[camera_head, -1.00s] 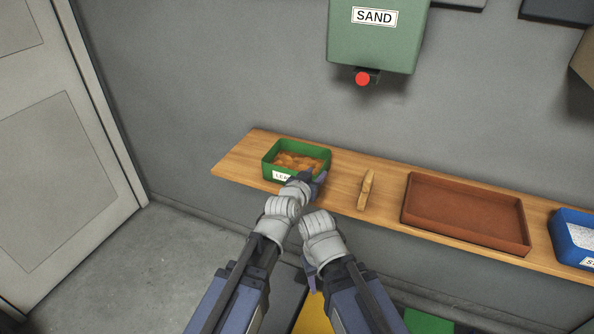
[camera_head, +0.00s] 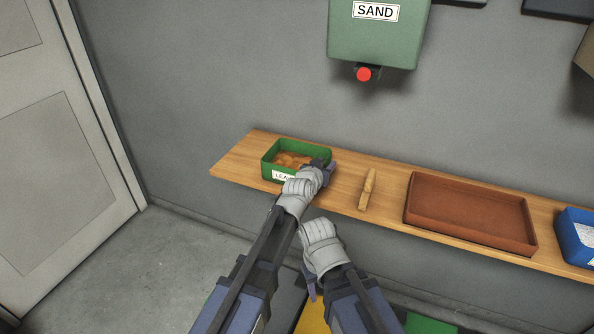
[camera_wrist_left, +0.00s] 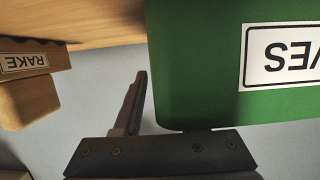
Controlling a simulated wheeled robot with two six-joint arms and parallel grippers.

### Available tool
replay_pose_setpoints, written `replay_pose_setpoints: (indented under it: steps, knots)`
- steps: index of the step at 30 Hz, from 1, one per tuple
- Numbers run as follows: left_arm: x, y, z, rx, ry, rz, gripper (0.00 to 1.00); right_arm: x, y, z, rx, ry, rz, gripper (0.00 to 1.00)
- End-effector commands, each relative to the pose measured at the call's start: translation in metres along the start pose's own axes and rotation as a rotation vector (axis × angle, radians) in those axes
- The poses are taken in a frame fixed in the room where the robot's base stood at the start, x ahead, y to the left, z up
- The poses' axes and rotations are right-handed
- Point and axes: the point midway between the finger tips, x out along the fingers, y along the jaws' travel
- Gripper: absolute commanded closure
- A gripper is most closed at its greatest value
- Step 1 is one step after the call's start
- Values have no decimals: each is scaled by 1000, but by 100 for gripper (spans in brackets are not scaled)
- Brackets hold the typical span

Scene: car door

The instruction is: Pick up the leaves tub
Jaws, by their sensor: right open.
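The leaves tub (camera_head: 268,165) is a green open box with brown leaves inside, at the left of the wooden shelf. In the left wrist view its front wall (camera_wrist_left: 205,75) shows with the label upside down. My left gripper (camera_head: 322,167) is at the tub's right end. One finger shows just outside that end in the left wrist view (camera_wrist_left: 133,108); the other is hidden by the tub. I cannot tell whether the jaws press on the wall. My right gripper (camera_head: 310,287) is open and low in front of the shelf, mostly hidden by its wrist.
On the shelf (camera_head: 235,165) stand a small wooden rake (camera_head: 368,190), a brown tray (camera_head: 470,212) and a blue tub (camera_head: 577,240) at the right. A green sand dispenser (camera_head: 375,35) with a red knob hangs above. A door (camera_head: 50,130) is at the left.

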Motion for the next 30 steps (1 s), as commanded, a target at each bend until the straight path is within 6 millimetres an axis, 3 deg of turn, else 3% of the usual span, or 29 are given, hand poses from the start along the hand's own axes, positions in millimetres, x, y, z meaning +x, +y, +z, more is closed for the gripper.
replay_pose_setpoints:
  steps: [3,14,30]
  knots:
    - [-1,0,0,0,0,0,60,-1,0,0,0,0,0,50]
    - [-1,0,0,0,0,0,100,-1,0,0,0,0,0,50]
    - [-1,0,0,0,0,0,100,0,0,0,0,0,0,50]
